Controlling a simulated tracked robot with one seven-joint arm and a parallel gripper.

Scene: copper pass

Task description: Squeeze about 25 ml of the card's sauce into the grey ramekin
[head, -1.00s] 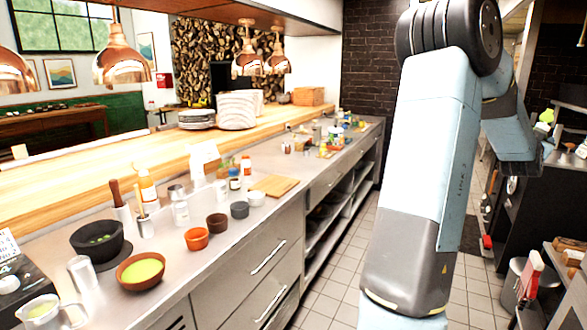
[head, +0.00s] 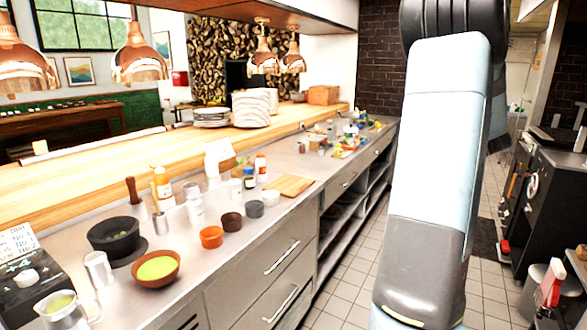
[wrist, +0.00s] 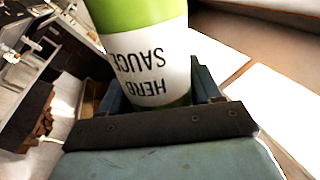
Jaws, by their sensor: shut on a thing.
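In the wrist view my gripper (wrist: 160,98) is shut on a green squeeze bottle (wrist: 140,12) with a white label reading "HERB SAUCE". The lettering appears upside down, and the bottle's top end is out of frame. In the head view the gripper and bottle are hidden. The grey ramekin (head: 255,209) stands on the steel counter, between a dark brown ramekin (head: 232,222) and a white one (head: 270,197). My gripper is not near it in any view. A white card (head: 17,243) with handwriting stands at the left edge; its words are too small to read surely.
An orange ramekin (head: 211,237), a terracotta bowl of green sauce (head: 157,267) and a dark mortar (head: 113,236) stand along the counter (head: 215,272). Bottles stand behind the ramekins. A wooden board (head: 289,185) lies beyond them. The tiled aisle is free; a black oven (head: 545,195) stands right.

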